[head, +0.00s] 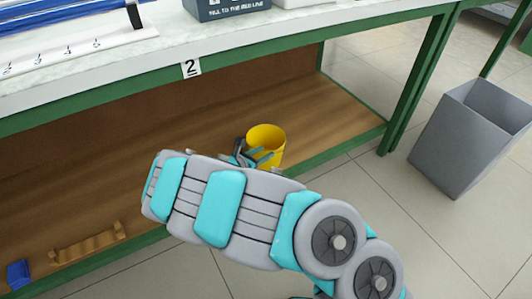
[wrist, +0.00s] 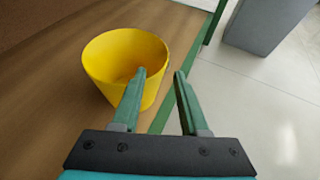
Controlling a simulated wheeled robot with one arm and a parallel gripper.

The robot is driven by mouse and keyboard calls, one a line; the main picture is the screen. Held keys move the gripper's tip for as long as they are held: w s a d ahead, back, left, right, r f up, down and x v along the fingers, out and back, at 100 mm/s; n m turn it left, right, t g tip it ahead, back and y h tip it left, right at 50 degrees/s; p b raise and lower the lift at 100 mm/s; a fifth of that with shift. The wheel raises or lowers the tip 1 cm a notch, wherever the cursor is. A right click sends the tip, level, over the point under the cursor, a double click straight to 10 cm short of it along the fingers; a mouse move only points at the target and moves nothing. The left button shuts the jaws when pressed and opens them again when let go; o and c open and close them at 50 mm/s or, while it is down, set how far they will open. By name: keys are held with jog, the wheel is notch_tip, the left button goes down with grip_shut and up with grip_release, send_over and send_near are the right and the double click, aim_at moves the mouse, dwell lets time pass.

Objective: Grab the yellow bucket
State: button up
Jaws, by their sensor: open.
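The yellow bucket (head: 266,138) stands upright on the wooden lower shelf of the workbench, near its front edge. It looks empty in the wrist view (wrist: 112,58). My gripper (wrist: 160,75) is open, with nothing between its fingers. The left finger overlaps the right side of the bucket in the wrist view, and the right finger is to the right of it, over the shelf's green edge. In the head view my gripper (head: 250,158) is at the bucket's near left side, partly hidden by my arm. I cannot tell whether a finger touches the bucket.
The green-framed workbench top (head: 330,22) is above the shelf. A grey bin (head: 460,140) stands on the tiled floor at the right. A wooden rack (head: 88,245) and a blue block (head: 18,273) are on the shelf at the left. The shelf right of the bucket is clear.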

aim_at(280, 147)
jog(key=shift+s+d+b+x, duration=0.15)
jog(key=shift+b+x, duration=0.1)
jog(key=shift+x, duration=2.3)
jog(key=shift+s+d+b+x, duration=0.1)
jog(key=shift+b+x, duration=0.15)
jog(key=shift+x, duration=2.35)
jog(key=shift+f, duration=0.15)
grip_shut()
